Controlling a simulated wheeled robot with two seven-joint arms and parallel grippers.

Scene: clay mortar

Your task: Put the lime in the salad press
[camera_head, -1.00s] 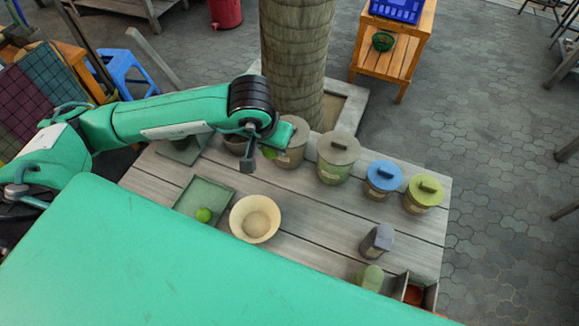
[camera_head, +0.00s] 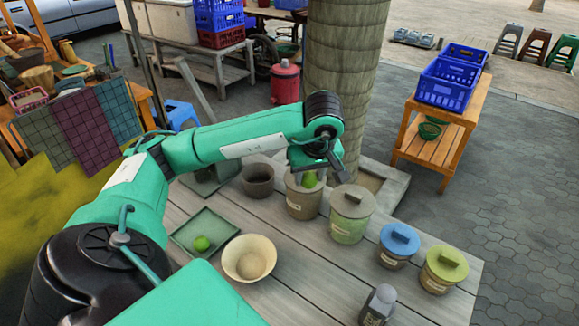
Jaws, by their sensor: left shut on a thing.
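One green lime (camera_head: 309,180) is held in my left gripper (camera_head: 312,168), whose fingers are shut on it. The gripper and lime appear in front of the tan pot (camera_head: 303,203), at the back of the table; their exact height above it is hard to tell. A second lime (camera_head: 202,243) lies on a square green tray (camera_head: 186,232) at the left. A cream flared bowl (camera_head: 240,272) stands right of the tray, and a dark brown pot (camera_head: 257,185) stands behind it. Which vessel is the salad press is not clear. My right gripper is not in view.
Lidded pots in green (camera_head: 348,222), blue (camera_head: 395,247) and yellow-green (camera_head: 441,273) stand in a row on the right. A grey bottle-like item (camera_head: 377,303) stands at the front. A tree trunk (camera_head: 345,70) rises behind the table. The table middle is bare.

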